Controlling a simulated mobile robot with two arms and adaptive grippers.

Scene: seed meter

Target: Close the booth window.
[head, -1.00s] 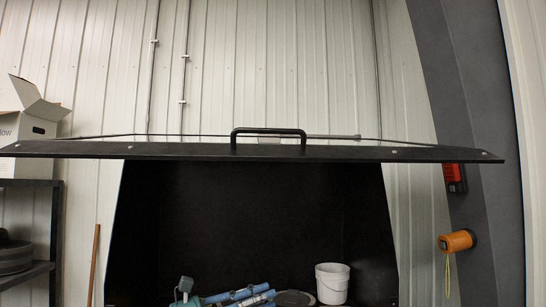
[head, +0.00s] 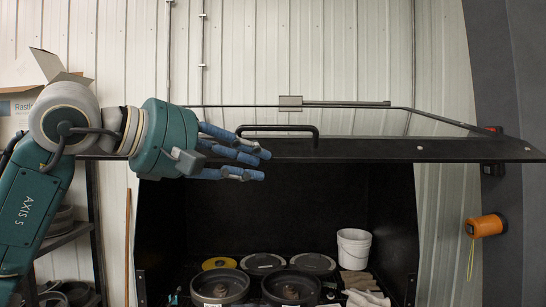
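The booth window (head: 420,150) is raised and sticks out toward me, so I see its black front edge nearly edge-on and its clear pane at a shallow angle. A black bar handle (head: 300,128) stands on that edge near the middle. My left gripper (head: 263,164) is in front of the edge, just left of the handle. Its blue fingers point right and are spread apart with nothing between them. Its fingertips overlap the handle's left end in the picture; I cannot tell whether they touch. My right gripper is not in view.
Below the window the dark booth is open. Inside are black round pans (head: 220,285), grey discs, a yellow disc (head: 219,263), a white bucket (head: 354,249) and gloves (head: 366,299). A shelf with a box stands left. An orange device (head: 487,225) hangs right.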

